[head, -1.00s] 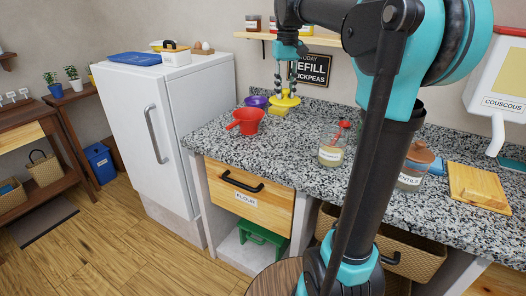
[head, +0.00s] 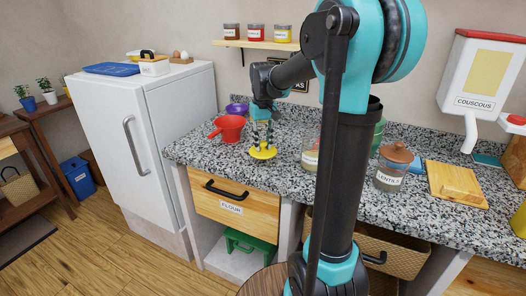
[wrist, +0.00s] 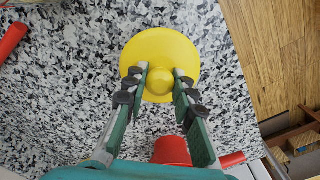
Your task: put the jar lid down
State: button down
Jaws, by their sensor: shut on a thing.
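The jar lid is a round yellow disc with a knob, seen in the head view (head: 263,153) and in the wrist view (wrist: 160,42). My gripper (head: 262,146) is shut on its knob from above, one finger on each side, as the wrist view also shows (wrist: 160,80). The lid looks level, at or just above the speckled counter (head: 285,181) near its front edge. I cannot tell whether it touches the counter.
A glass jar (head: 310,157), partly hidden by my arm, stands to the right. Farther right are a lentils jar (head: 391,166) and a wooden board (head: 456,185).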

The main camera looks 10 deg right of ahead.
aim_at(263, 149)
jog(key=shift+f, duration=1.7)
jog(key=c, duration=1.3)
grip_release()
jog(key=shift+f, duration=0.1)
jog(key=shift+o, duration=0.2)
notch_tip(263, 149, up, 12)
jog(key=shift+r, duration=0.15)
